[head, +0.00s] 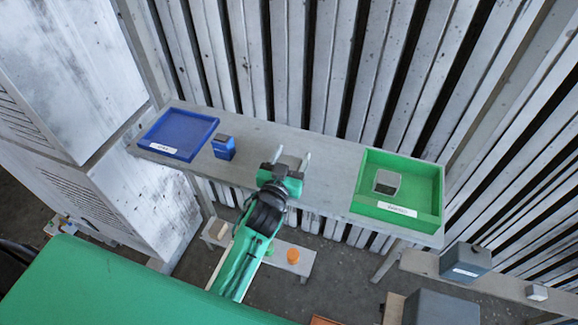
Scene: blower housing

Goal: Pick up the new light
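A green tray (433,188) with a white label stands at the right end of a grey shelf. A small pale square object (387,182) lies in it; it may be the new light, but the label is too small to read. A small blue block with a dark grey top (224,148) stands on the shelf beside a blue tray, so I cannot tell for certain which is the light. My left gripper (291,161) is over the middle of the shelf, between the block and the green tray. Its fingers are apart with nothing between them. My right gripper is out of view.
The blue tray (203,129) at the shelf's left end looks empty. The grey shelf (330,172) is bare between block and green tray. A slatted wall rises behind. A low bench with an orange object (293,256) stands below. Grey boxes (466,262) are at lower right.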

